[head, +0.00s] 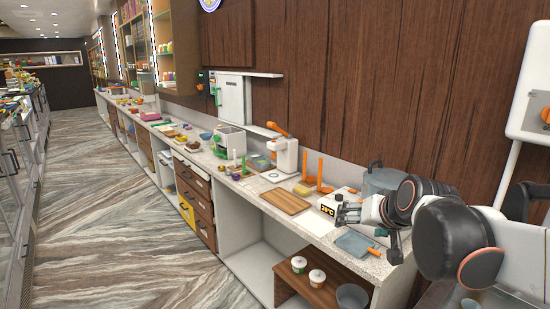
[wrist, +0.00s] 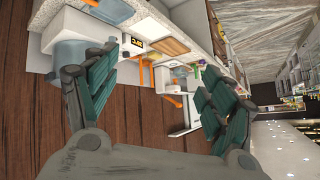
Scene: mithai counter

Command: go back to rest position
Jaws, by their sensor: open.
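My gripper (head: 345,213) is at the right of the head view, above the front part of the counter (head: 232,184) and near the small box with a lit display (head: 330,204). In the wrist view my gripper (wrist: 158,88) shows two dark green padded fingers spread wide apart, with nothing held between them. The wrist view is turned, with the counter along the top and the brown wood wall (wrist: 135,125) below. My arm reaches in from the right edge of the head view.
A grey pot (head: 383,180) stands behind my gripper and a grey-blue tray (head: 357,243) lies below it. A wooden board (head: 285,201), a white machine with an orange handle (head: 284,155) and orange holders (head: 319,175) stand farther along. The floor aisle (head: 120,220) at left is clear.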

